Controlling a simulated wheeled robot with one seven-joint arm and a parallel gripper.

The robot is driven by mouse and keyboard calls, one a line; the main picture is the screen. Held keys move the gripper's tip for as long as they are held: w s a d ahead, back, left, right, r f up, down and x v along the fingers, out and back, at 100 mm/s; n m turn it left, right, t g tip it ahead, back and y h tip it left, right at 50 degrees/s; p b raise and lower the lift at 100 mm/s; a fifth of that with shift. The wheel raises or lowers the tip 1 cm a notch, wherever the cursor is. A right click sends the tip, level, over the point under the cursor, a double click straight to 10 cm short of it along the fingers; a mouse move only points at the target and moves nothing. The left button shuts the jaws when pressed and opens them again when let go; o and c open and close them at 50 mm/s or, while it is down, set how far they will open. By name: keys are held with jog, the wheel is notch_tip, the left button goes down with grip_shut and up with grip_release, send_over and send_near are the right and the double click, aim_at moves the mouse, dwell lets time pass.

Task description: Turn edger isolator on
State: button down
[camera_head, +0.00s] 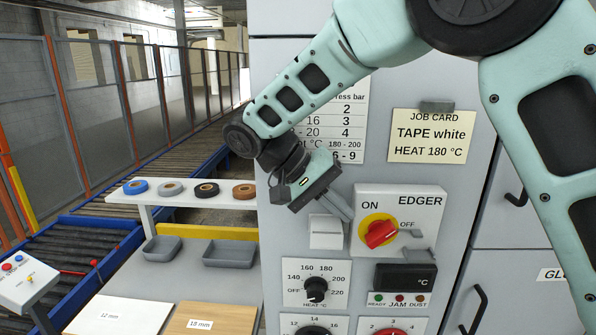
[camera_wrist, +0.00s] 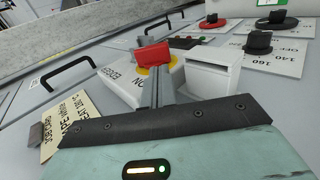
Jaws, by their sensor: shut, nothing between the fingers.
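The edger isolator is a red knob (camera_head: 380,233) on a yellow disc, set on a pale box (camera_head: 425,210) marked EDGER. ON is printed at the knob's upper left and OFF at its right. The red handle slants, with its upper right end towards OFF. My gripper (camera_head: 347,214) is shut and empty, just left of the knob and slightly above it. In the wrist view the shut fingers (camera_wrist: 157,92) point at the red knob (camera_wrist: 152,52) and cover part of its yellow disc. I cannot tell whether the fingertips touch it.
A white block (camera_head: 326,232) juts out left of the isolator. A temperature dial (camera_head: 316,289) and a dark display (camera_head: 405,277) sit below. A job card (camera_head: 433,136) is above. A small grey tab (camera_head: 417,234) sits by OFF. A shelf with tape rolls (camera_head: 206,190) stands left.

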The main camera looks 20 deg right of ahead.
jog(key=b+v, duration=0.2)
jog(key=v, duration=0.6)
jog(key=shift+r+b, duration=0.3)
jog(key=shift+r, duration=0.15)
